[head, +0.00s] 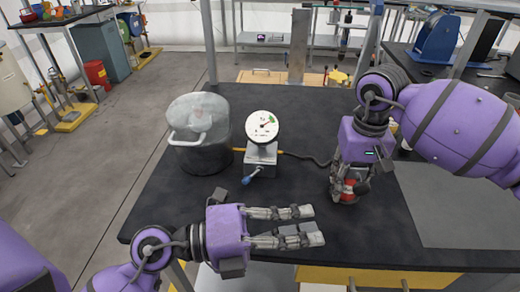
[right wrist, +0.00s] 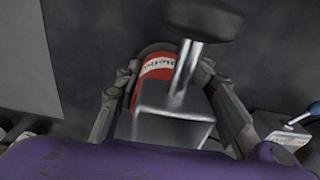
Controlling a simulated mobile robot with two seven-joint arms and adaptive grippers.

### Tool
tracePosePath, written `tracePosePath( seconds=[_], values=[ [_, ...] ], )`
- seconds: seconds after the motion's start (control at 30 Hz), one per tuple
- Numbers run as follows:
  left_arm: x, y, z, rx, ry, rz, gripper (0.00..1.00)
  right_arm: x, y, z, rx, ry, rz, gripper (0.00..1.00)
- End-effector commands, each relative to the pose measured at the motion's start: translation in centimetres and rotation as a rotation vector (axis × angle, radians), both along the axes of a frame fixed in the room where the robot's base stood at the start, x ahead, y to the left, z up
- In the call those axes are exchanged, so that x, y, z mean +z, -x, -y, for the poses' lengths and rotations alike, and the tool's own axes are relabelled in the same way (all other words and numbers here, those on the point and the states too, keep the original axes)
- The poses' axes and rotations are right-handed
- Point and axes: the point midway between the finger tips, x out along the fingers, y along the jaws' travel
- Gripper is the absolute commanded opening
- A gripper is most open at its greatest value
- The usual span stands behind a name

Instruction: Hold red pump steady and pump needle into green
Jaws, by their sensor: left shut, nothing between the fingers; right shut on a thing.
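The red pump (head: 349,188) stands on the dark table at the right, mostly hidden by my right gripper (head: 348,196). In the right wrist view the pump (right wrist: 157,69) has a red body with a white label, a grey metal block and a black handle on a metal shaft. My right gripper's fingers (right wrist: 172,108) are on both sides of it, shut on it. The gauge (head: 262,128) has a white dial with a green patch at upper right; the needle is too small to read exactly. My left gripper (head: 312,226) is shut and empty, low in front of the gauge.
A dark pot with a cloudy lid (head: 200,135) stands left of the gauge. The gauge's grey block has a blue-handled valve (head: 252,178). A dark hose (head: 310,157) runs from the gauge toward the pump. The table (head: 180,225) is clear at front left.

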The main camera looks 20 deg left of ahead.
Motion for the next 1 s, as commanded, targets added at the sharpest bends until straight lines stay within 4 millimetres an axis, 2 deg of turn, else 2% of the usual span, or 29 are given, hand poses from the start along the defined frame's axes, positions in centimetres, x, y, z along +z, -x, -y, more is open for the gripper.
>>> tracePosePath(
  seconds=[0.2,0.23,0.4,0.77,0.87,1.0],
  values=[
    [0.0,0.0,0.0,0.0,0.0,0.0,0.0,0.0,0.0,0.0,-0.001,0.001,0.0,0.0],
    [0.0,0.0,0.0,0.0,0.0,0.0,0.0,0.1,-0.1,0.0,-0.001,-0.001,0.002,0.38],
    [0.0,0.0,0.0,0.0,0.0,0.0,0.0,0.1,0.0,0.0,-0.001,0.0,0.001,0.58],
    [0.0,0.0,0.0,0.0,0.0,0.0,0.0,0.3,0.0,0.0,0.0,0.0,0.001,0.58],
    [0.0,0.0,0.0,0.0,0.0,0.0,0.0,1.6,-0.1,0.0,0.0,-0.001,0.004,0.58],
    [0.0,0.0,0.0,0.0,0.0,0.0,0.0,4.4,-0.1,-0.1,0.001,-0.002,0.006,0.58]
  ],
)
